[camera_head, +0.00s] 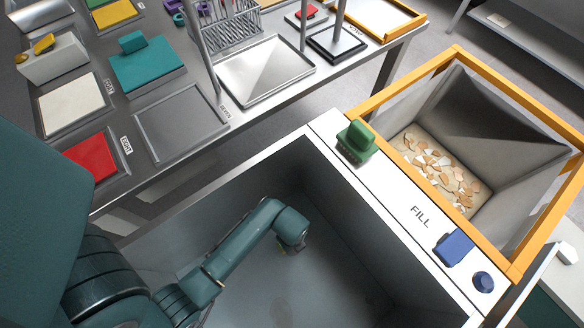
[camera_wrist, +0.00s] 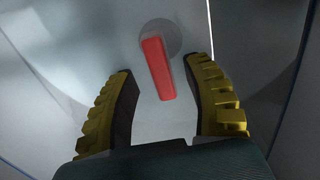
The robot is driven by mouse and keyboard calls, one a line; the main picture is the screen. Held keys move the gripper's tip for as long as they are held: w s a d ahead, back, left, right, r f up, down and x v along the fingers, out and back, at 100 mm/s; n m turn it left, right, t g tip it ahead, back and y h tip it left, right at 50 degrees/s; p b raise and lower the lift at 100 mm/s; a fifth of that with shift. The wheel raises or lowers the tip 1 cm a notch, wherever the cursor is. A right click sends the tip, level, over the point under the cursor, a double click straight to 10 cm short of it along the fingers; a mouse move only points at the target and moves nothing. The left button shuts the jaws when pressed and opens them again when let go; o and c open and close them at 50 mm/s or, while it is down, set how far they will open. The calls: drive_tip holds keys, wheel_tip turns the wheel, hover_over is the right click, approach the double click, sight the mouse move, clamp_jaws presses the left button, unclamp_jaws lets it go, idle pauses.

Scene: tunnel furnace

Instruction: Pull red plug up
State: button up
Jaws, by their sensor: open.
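The red plug (camera_wrist: 158,70) shows in the wrist view as an upright red bar on a round grey base (camera_wrist: 162,30), at the bottom of the grey tank. My gripper (camera_wrist: 162,85) is open, with one yellow ribbed finger on each side of the plug. There is a visible gap between each finger and the plug, and the plug leans slightly in the picture. In the head view my arm reaches down into the tank (camera_head: 330,215), and my gripper (camera_head: 290,248) is mostly hidden behind my wrist. The plug is hidden in that view.
The tank's white rim (camera_head: 385,215) carries a green handle (camera_head: 357,143), a blue lever (camera_head: 454,247) and a blue knob (camera_head: 483,281). An orange-framed bin (camera_head: 480,85) with pale chips stands at right. A metal table (camera_head: 245,115) with coloured blocks and trays is behind. Tank walls surround my arm.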

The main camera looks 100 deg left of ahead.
drive_tip(key=shift+f+b, duration=0.55)
drive_tip(key=shift+f, duration=0.4)
drive_tip(key=shift+r, duration=0.1)
clamp_jaws()
